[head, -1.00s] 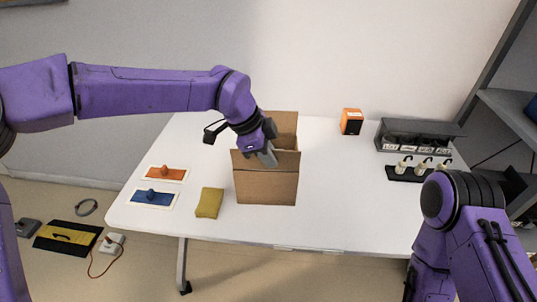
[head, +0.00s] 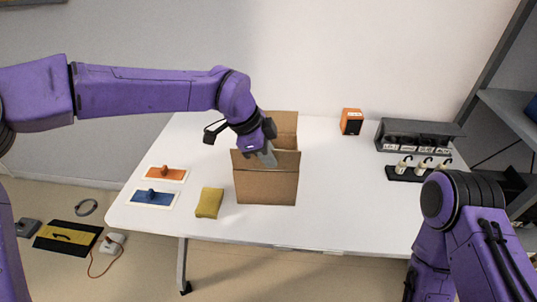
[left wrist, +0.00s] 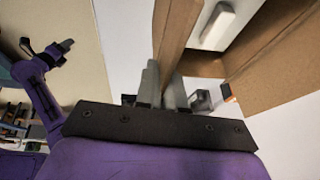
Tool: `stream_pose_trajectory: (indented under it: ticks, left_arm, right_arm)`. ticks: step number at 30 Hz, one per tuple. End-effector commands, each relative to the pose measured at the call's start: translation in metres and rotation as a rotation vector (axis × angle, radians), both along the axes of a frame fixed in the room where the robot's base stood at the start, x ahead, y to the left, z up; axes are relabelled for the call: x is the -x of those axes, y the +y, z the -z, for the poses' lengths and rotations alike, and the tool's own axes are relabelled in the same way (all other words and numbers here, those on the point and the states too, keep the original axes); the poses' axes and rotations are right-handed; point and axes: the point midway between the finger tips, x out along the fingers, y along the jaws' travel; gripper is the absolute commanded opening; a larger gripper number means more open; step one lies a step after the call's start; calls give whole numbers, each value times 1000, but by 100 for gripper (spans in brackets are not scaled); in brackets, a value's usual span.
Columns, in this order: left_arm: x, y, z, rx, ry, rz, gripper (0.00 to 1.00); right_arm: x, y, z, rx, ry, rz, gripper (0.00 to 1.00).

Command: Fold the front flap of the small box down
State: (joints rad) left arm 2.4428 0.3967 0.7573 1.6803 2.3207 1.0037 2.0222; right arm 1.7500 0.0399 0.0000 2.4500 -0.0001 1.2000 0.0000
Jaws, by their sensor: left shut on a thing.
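The small brown cardboard box (head: 266,188) stands open near the middle of the table. Its front flap (head: 246,161) stands upright above the front crease, and the back flap (head: 283,121) is up too. My left gripper (head: 268,156) is at the front flap's top edge, shut on it. In the left wrist view the flap (left wrist: 176,38) runs between the two grey fingers (left wrist: 164,90). A pale thing (left wrist: 215,25) shows inside the box there. My right arm is at the lower right in the head view; what appears to be its gripper (left wrist: 62,48) shows small in the left wrist view, its opening unclear.
An orange speaker (head: 351,122), a dark rack (head: 418,136) and a black holder (head: 406,173) stand right. The table right of the box is clear.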

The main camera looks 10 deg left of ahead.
Motion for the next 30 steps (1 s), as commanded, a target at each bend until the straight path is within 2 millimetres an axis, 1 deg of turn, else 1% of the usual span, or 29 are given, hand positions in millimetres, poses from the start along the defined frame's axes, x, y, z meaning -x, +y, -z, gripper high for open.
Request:
stream_pose_trajectory:
  ticks: [8, 13, 17, 22, 27, 30]
  left_arm:
    - [0, 0, 0, 0, 1, -1, 0]
    - [-2, 0, -3, 2, 32, -1, 0]
    - [-5, 0, -6, 7, 91, -2, 0]
    - [-11, 1, -8, 14, 209, -3, 0]
    - [-18, 1, -6, 21, 338, -3, 0]
    - [-22, 1, -3, 26, 409, -4, 0]
  right_arm:
    - [0, 0, -1, 0, 0, 0, 43]
    - [0, 0, -10, 0, 0, 0, 43]
    - [0, 0, -26, 0, 0, 0, 43]
    - [0, 0, -53, 0, 0, 0, 43]
    - [0, 0, -76, 0, 0, 0, 43]
    - [0, 0, -86, 0, 0, 0, 43]
